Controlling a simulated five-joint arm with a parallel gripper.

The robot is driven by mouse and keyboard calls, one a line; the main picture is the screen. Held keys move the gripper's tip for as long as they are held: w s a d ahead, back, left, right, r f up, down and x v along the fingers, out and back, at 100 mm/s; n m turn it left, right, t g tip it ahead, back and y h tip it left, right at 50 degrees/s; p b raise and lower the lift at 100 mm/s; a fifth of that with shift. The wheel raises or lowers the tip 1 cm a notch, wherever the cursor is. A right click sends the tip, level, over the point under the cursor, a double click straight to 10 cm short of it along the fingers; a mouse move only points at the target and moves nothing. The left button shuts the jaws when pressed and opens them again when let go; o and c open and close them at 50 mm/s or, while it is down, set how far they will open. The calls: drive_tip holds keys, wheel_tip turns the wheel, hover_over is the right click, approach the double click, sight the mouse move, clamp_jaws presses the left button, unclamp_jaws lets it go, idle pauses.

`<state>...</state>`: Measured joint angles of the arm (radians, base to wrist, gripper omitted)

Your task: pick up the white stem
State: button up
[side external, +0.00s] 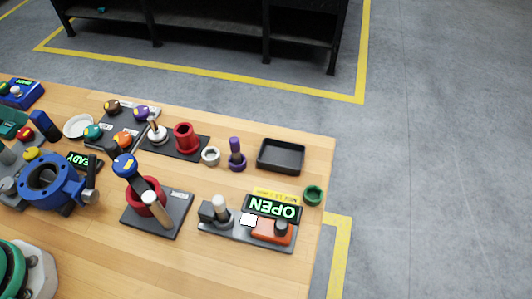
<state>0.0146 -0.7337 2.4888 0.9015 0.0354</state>
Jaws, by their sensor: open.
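A pale stem-like part (157,133) with a narrow upper shaft and a wider base stands upright on a dark plate, left of a red cup-shaped part (185,137). It looks like the white stem, but it is small here and I cannot be certain. A third whitish cylinder (220,207) stands on a grey base. I cannot make out my gripper in this view.
A blue flanged valve body (47,180) stands at left. A black tray (281,156), a purple part (236,154), a pale ring (210,156) and a green ring (313,195) are at right. A lit OPEN sign (273,208) stands nearby. The wooden front table area (150,270) is clear.

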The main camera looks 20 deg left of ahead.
drive_tip(key=w+d+m+g+h, duration=0.1)
drive_tip(key=w+d+m+g, duration=0.1)
drive_tip(key=w+d+m, duration=0.6)
drive_tip(key=m+g+y, duration=0.1)
drive_tip(key=m+g, duration=0.3)
drive_tip(key=m, duration=2.4)
hover_over(218, 199)
drive_tip(key=f, duration=1)
drive_tip(key=shift+s+a+f, duration=0.1)
drive_tip(key=shift+a+f, duration=0.1)
drive_tip(key=shift+a, duration=0.05)
drive_tip(key=shift+s+d+f, duration=0.1)
drive_tip(key=shift+d, duration=0.1)
drive_tip(key=shift+f, duration=1.3)
drive_tip(key=shift+w+f, duration=0.2)
drive_tip(key=shift+f, duration=2.4)
